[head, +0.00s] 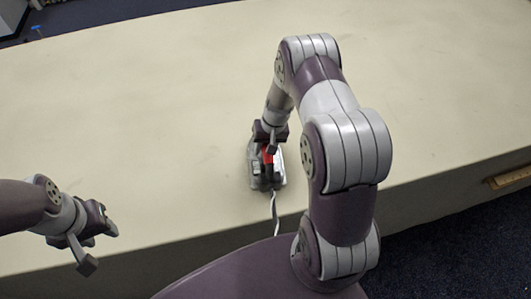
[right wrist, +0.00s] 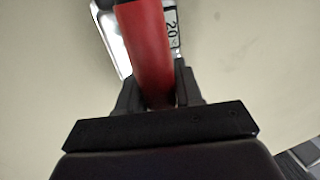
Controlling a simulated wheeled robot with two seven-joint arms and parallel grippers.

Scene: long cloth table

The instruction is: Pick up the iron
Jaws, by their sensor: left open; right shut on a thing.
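The iron (head: 278,183) is on the long cloth table near its front edge, in the middle of the head view. Its body is grey, its handle is red, and a pale cord hangs from it over the edge. My right gripper (head: 270,148) is over the iron and covers part of it. In the right wrist view my right gripper (right wrist: 158,98) is shut on the red handle (right wrist: 147,45), with a finger on each side. I cannot tell whether the iron touches the cloth. My left gripper (head: 98,243) is open and empty, left of the iron near the front edge.
The cream table (head: 150,110) is bare around the iron, with free room to the left and behind. Its front edge runs below the iron. A small wooden piece (head: 508,178) shows at the table's right side. Dark carpet (head: 450,245) lies beyond the edge.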

